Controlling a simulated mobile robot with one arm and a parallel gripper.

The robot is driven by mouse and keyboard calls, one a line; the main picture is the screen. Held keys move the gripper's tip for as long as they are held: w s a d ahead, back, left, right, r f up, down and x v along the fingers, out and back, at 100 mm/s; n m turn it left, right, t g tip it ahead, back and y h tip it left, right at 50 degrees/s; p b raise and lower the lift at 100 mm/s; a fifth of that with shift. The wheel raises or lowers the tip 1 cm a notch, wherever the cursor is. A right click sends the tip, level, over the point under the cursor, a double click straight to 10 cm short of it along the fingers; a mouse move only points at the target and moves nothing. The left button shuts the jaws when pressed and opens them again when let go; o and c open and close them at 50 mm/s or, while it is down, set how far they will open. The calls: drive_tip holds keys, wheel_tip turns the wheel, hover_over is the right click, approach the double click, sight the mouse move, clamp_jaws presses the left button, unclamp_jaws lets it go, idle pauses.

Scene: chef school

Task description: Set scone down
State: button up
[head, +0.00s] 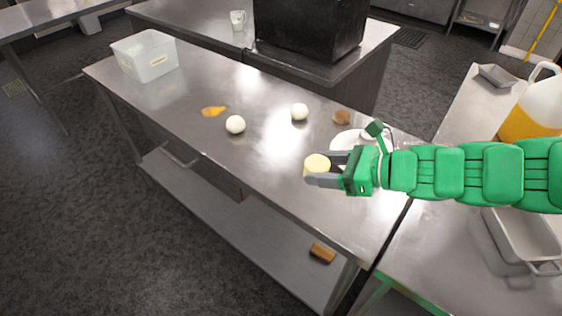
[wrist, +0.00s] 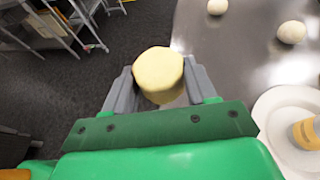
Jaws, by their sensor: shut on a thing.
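The scone (head: 317,164) is a pale yellow round piece. My gripper (head: 322,172) is shut on it, and in the wrist view the scone (wrist: 158,73) sits between the two grey fingers. In the head view it appears over the front part of the steel table (head: 190,100), and the wrist view shows dark floor beyond it on the left and the table on the right. I cannot tell how high it is above the tabletop.
A white plate (head: 345,138) is partly hidden behind my gripper; the wrist view shows it (wrist: 268,112) with a jar-like thing (wrist: 308,132) on it. Two white balls (head: 235,124) (head: 299,112), an orange piece (head: 213,111), a brown piece (head: 341,117) and a clear tub (head: 146,57) are on the table.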

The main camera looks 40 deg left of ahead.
sight(306, 161)
drive_tip(key=shift+m+t, duration=0.5)
drive_tip(key=a, duration=0.5)
drive_tip(key=shift+s+f, duration=0.15)
drive_tip(key=shift+s, duration=0.15)
drive_tip(key=w+a+f, duration=0.2)
drive_tip(key=a, duration=0.1)
drive_tip(key=w+a+f, duration=0.6)
drive_tip(key=a, duration=0.1)
drive_tip(key=shift+f, duration=0.1)
drive_tip(key=shift+w+a+f, duration=0.25)
drive_tip(key=shift+a+f, duration=0.1)
drive_tip(key=shift+f, duration=0.2)
drive_tip(key=shift+w+a+f, duration=0.25)
drive_tip(key=shift+a+f, duration=0.05)
drive_tip(key=shift+f, duration=1.65)
drive_tip(key=shift+f, duration=0.15)
drive_tip(key=o, duration=1)
drive_tip(key=shift+o, duration=0.2)
